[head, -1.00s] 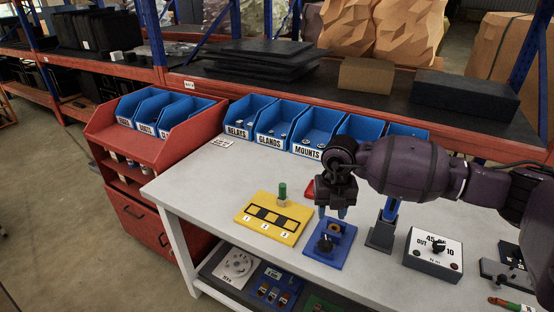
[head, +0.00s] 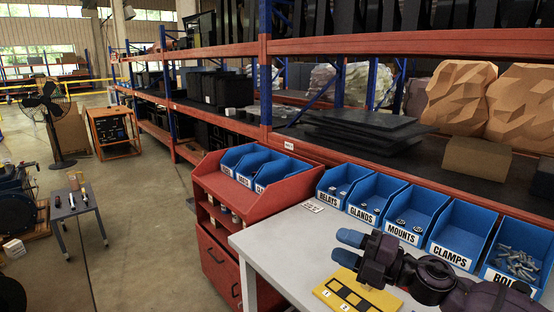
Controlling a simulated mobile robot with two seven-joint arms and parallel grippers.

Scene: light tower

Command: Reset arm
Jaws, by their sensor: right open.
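My right gripper (head: 348,248) reaches in from the lower right, above the white workbench (head: 285,243). Its two blue fingertips point left and are apart, with nothing between them. Below it lies the yellow plate (head: 330,293) with black squares and number labels, cut off by the lower edge of the view and partly covered by my arm. My left gripper is not in view.
Blue bins labelled glands (head: 371,200), mounts (head: 412,215) and clamps (head: 462,230) line the back of the bench. A red cart (head: 215,225) with blue bins stands left of it. A small grey table (head: 76,205) and fan (head: 50,115) stand farther left.

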